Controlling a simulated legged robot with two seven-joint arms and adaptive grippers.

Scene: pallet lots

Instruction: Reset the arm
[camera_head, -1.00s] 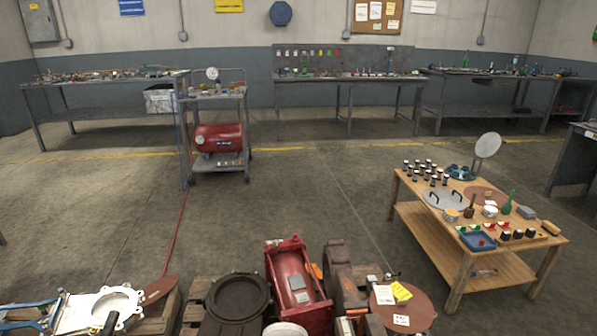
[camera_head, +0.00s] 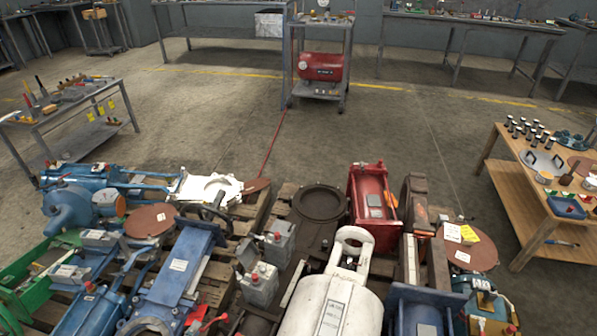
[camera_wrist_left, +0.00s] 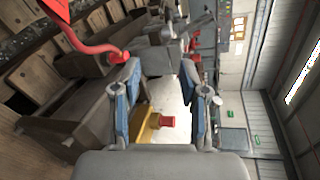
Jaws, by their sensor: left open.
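My left gripper (camera_wrist_left: 161,78) shows in the left wrist view, with its two grey, blue-padded fingers spread apart. No object is held between the fingertips. A yellow part with a red knob (camera_wrist_left: 167,122) shows between the fingers; I cannot tell how far beyond them it is. A red curved handle (camera_wrist_left: 95,48) lies left of the fingers in that view. I cannot clearly pick out either gripper among the machine parts in the head view. My right gripper is not in view.
Pallets carry crowded valves and machine parts, including a white housing (camera_head: 333,303), a red machine part (camera_head: 373,196) and grey boxes with red knobs (camera_head: 259,285). A wooden table (camera_head: 522,203) stands at the right, a grey cart (camera_head: 72,107) at the left. The floor (camera_head: 215,115) beyond is open.

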